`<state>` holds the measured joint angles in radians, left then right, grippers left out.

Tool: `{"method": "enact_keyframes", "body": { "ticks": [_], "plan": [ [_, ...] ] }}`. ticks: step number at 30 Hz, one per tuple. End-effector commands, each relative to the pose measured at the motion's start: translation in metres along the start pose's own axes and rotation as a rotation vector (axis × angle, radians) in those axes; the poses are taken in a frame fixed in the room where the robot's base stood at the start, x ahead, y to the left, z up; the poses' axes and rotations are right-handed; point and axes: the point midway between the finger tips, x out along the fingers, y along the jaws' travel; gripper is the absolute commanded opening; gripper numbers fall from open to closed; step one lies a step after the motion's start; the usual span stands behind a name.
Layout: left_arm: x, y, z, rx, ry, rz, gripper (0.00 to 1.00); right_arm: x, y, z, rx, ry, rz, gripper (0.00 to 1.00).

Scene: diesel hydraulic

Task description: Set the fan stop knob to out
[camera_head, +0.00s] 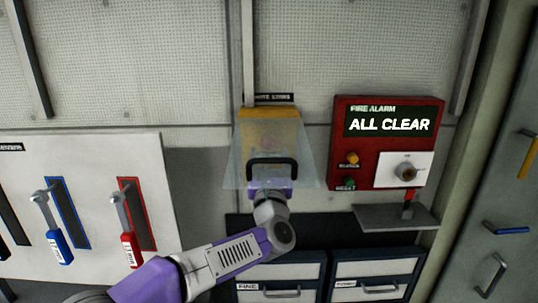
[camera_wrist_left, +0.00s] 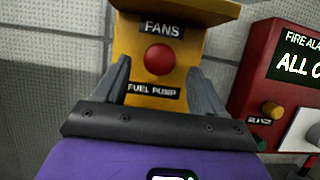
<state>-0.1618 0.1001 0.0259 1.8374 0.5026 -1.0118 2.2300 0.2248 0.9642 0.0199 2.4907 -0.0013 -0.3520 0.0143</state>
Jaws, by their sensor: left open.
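The yellow stop box (camera_head: 270,122) is on the wall in the head view, behind a clear flared cover (camera_head: 306,165). In the left wrist view the same yellow box (camera_wrist_left: 190,14) bears the labels FANS and FUEL PUMP, with a round red knob (camera_wrist_left: 159,59) between them. My left gripper (camera_head: 271,160) is in front of the box's lower part and hides some of it. Its open fingers also show in the left wrist view (camera_wrist_left: 158,80), one on each side of the knob in the picture. I cannot tell whether they touch it. My right gripper is not in view.
A red fire alarm panel (camera_head: 342,130) reading ALL CLEAR is to the right, with a small shelf (camera_head: 385,217) below. A pale panel with blue (camera_head: 54,225) and red (camera_head: 126,225) levers is at left.

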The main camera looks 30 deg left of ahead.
Motion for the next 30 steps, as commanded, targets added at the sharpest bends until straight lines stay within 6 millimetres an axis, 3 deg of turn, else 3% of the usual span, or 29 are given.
{"method": "enact_keyframes", "body": {
  "ticks": [4, 10, 26, 30],
  "plan": [
    [-0.029, 0.0, -0.003, -0.001, 0.001, -0.001, 0.7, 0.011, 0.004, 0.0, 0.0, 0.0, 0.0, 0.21],
    [-0.051, 0.0, -0.002, -0.001, 0.001, -0.001, 0.7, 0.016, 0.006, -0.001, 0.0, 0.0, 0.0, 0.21],
    [-0.054, 0.0, -0.001, 0.001, 0.001, 0.0, 0.7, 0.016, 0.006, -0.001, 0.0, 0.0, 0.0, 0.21],
    [-0.055, -0.008, -0.018, 0.065, 0.029, -0.027, 0.7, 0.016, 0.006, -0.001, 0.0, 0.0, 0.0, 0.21]
  ]
}}
